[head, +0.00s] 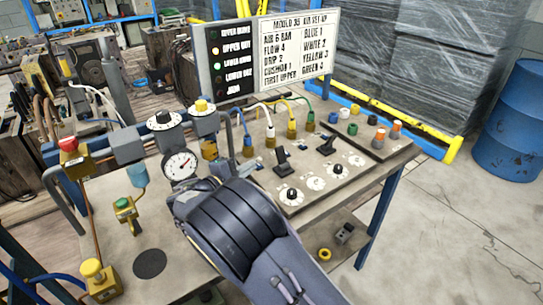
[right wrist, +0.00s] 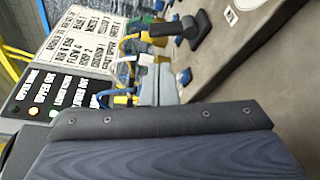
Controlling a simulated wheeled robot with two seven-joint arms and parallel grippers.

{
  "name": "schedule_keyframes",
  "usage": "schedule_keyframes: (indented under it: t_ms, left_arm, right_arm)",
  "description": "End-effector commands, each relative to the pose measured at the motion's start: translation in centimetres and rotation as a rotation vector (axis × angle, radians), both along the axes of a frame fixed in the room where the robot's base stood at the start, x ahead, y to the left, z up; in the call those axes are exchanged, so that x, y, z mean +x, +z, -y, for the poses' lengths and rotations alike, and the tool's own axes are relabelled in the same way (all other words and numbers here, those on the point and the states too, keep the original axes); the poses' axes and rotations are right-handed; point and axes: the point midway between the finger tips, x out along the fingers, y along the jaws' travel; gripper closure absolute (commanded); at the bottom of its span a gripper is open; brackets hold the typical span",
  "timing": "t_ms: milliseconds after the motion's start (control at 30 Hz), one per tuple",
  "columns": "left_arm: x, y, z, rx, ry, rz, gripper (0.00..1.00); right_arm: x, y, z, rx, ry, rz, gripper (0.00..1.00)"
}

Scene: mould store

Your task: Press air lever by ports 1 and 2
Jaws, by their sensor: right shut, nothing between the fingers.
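Two black air levers stand on the bench panel in the head view. The left one (head: 282,160) is near the blue-hose port (head: 248,147) and the white-hose port (head: 270,138). The other lever (head: 327,146) is farther right, near the yellow- and green-hose ports. My right gripper (head: 226,166) is just left of the left lever, largely hidden behind its own wrist. In the right wrist view its grey fingers (right wrist: 158,88) are shut and empty. A black lever (right wrist: 187,30) shows beyond them, apart from the fingertips. My left gripper is not in view.
A set-up sign (head: 299,47) stands behind the ports. A pressure gauge (head: 180,165) and regulators (head: 164,120) are left of my right gripper. Dials (head: 290,195) lie in front of the levers, and coloured caps (head: 380,136) at the right. A blue drum (head: 510,120) stands on the floor.

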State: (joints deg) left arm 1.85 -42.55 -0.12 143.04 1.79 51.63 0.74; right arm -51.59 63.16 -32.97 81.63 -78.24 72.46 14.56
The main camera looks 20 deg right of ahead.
Motion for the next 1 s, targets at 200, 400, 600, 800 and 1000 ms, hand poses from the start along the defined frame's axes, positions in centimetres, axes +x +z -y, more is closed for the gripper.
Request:
schedule_keyframes:
  t_ms: [200, 400, 600, 800, 1000]
  left_arm:
    - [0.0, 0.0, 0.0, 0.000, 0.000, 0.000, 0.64]
    - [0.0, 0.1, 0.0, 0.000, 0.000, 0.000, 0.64]
    - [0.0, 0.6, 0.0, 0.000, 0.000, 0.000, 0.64]
    - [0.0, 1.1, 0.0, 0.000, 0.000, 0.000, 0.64]
    - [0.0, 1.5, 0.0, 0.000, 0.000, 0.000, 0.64]
  right_arm:
    - [0.0, 0.0, -0.1, -0.003, 0.002, 0.002, 1.00]
    - [0.3, 0.0, 0.3, -0.002, 0.001, 0.000, 1.00]
    - [1.9, -0.3, 2.6, -0.002, -0.002, -0.001, 1.00]
    - [4.2, -0.8, 5.4, -0.003, -0.001, -0.001, 1.00]
    - [5.7, -1.2, 7.4, -0.002, 0.000, 0.000, 1.00]
